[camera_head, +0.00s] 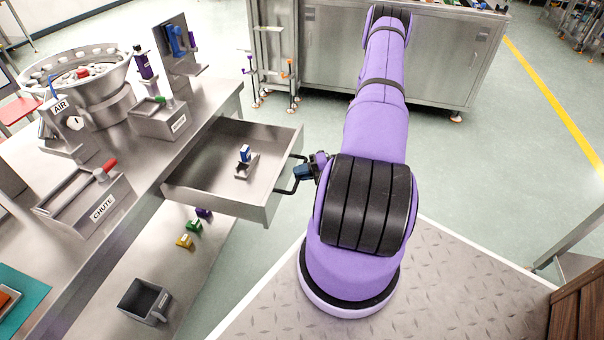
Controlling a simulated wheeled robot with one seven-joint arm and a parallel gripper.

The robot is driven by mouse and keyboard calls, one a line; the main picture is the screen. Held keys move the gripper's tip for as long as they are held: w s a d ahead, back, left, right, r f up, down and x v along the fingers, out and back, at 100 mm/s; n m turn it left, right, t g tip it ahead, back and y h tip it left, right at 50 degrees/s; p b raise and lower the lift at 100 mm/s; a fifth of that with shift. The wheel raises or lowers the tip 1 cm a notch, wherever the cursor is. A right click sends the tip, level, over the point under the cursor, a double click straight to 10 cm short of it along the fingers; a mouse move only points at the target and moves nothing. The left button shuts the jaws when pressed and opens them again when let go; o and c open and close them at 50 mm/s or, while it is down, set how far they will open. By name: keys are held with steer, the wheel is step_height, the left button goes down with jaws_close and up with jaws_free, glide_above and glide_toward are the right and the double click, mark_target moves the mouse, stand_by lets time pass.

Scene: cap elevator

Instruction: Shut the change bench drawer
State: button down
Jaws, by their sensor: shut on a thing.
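The change bench drawer (214,192) is a steel box that stands pulled out from the bench (226,100) at its right side. A small blue and grey item (245,158) lies inside it. The drawer has a dark bar handle (292,186) on its front panel. My gripper (300,172) is at the handle, shut on it, with my purple arm reaching in from the right. The fingertips are small in this view and partly hidden by the handle.
A bowl feeder (77,85), a lever box marked CHUTE (83,203) and a blue-fitted stand (178,50) are on the bench. A grey bin (144,300) and several small coloured blocks (194,225) sit on the lower shelf. A steel cabinet (390,60) stands behind; open floor lies between.

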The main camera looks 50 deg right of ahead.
mark_target(214, 163)
steer(key=w+a, duration=0.4)
steer(key=w, duration=0.6)
steer(key=w+a, duration=0.4)
steer(key=w, duration=0.6)
steer(key=w+a, duration=0.5)
steer(key=w, duration=0.6)
steer(key=shift+w, duration=0.1)
steer(key=c, duration=1.1)
jaws_free()
steer(key=shift+d, duration=0.15)
steer(key=v, duration=1)
steer(key=shift+s+d+r, duration=0.15)
steer(key=shift+s+d, duration=0.05)
steer(key=shift+s, duration=0.1)
